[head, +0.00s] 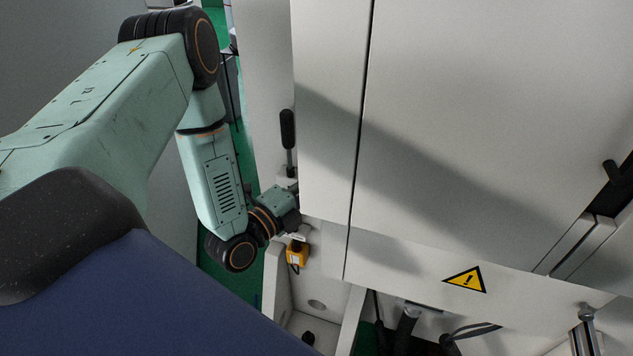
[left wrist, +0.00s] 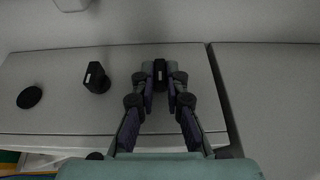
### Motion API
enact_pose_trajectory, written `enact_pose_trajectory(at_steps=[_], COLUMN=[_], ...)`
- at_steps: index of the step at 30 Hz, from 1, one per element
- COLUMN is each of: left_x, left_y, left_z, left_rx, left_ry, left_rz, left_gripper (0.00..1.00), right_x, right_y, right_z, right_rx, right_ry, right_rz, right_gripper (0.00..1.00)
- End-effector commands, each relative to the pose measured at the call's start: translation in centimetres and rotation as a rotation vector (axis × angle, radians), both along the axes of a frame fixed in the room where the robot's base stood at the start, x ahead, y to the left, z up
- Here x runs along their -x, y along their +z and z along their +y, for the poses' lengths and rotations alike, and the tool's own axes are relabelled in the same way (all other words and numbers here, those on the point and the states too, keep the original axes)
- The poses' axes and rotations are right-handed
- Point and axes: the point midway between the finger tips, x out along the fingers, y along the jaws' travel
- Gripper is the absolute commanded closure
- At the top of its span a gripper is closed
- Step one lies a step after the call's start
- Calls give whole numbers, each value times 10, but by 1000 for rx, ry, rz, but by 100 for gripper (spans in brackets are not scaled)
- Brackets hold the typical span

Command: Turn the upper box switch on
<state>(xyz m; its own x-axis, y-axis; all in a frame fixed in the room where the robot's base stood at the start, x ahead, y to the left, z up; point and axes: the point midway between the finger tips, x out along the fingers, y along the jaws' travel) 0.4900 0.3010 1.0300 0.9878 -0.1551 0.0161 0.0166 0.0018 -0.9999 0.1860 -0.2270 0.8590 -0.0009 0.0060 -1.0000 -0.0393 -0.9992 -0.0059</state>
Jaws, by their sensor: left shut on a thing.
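In the left wrist view, my left gripper (left wrist: 163,92) reaches over a light grey panel (left wrist: 60,62). Its fingertips are closed on both sides of a small black switch (left wrist: 160,69). A second, similar black switch (left wrist: 96,78) stands apart to the left of the fingers, with a pale mark on its face. I cannot tell from the frames whether the held switch is on or off. In the head view, my left arm bends down beside the white cabinet (head: 470,130), and its fingertips are hidden by the cabinet edge. My right gripper is not in view.
A black round part (left wrist: 29,97) sits further left on the panel. In the head view, a yellow box (head: 297,254) is just below my wrist, and a black-handled lever (head: 288,130) stands above it. A yellow warning triangle (head: 466,280) marks the cabinet's lower front.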

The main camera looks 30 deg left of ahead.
Motion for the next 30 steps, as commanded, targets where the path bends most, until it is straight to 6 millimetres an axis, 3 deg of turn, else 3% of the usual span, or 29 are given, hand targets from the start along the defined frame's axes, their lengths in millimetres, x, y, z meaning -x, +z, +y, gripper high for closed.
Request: enact_pose_trajectory(at_steps=[9,10,18,30], left_x=[2,2,1,9], left_y=[-3,-3,-2,-2], left_z=[-3,-3,-2,2], left_rx=[0,0,0,2], left_ry=[-9,-9,-5,1], left_rz=[10,11,6,6], left_gripper=[100,87,65,65], right_x=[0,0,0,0], right_y=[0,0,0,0], right_z=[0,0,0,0], right_rx=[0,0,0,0], right_ry=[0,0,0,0], right_rz=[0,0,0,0], right_gripper=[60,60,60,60])
